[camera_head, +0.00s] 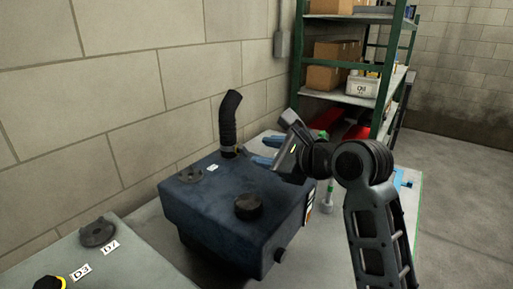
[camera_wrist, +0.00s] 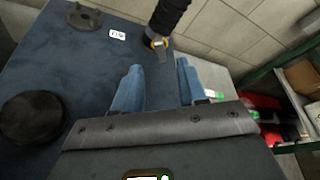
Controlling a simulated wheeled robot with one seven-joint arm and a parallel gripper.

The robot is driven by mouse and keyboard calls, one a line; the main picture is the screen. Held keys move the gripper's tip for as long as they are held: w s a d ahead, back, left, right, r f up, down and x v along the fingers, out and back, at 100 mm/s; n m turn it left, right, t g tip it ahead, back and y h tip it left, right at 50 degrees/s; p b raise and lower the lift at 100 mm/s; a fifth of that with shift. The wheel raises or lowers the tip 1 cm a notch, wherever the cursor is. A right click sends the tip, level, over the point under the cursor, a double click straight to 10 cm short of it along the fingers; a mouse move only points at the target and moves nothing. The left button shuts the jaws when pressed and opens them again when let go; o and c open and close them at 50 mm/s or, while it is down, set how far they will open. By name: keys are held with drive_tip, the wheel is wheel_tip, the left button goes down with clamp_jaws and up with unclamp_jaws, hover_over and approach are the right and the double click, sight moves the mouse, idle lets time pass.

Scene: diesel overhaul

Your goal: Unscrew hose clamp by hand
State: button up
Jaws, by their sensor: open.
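In the wrist view the hose (camera_wrist: 170,15) is at the top, just beyond my fingertips. The hose stands upright on the back of a dark blue tank (camera_head: 235,205). In the head view the clamp (camera_head: 229,152) shows only as a small band. My gripper (camera_head: 258,151) has blue fingers, is open and empty, and is to the right of the hose foot. In the wrist view my gripper (camera_wrist: 160,74) has a clear gap between its fingers.
A black round cap (camera_head: 248,207) and a flat flange (camera_head: 189,175) sit on the tank top. A bench (camera_head: 130,265) at lower left holds a dark round part (camera_head: 97,232). A block wall (camera_head: 110,100) is close behind the hose. A green-framed shelf (camera_head: 345,98) stands at the back right.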

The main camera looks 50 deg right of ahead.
sight(245, 150)
drive_tip(key=x, duration=0.6)
drive_tip(key=shift+w+f+p, duration=0.1)
drive_tip(key=shift+w+p, duration=0.2)
drive_tip(key=shift+p, duration=0.1)
drive_tip(key=shift+c, duration=0.2)
clamp_jaws()
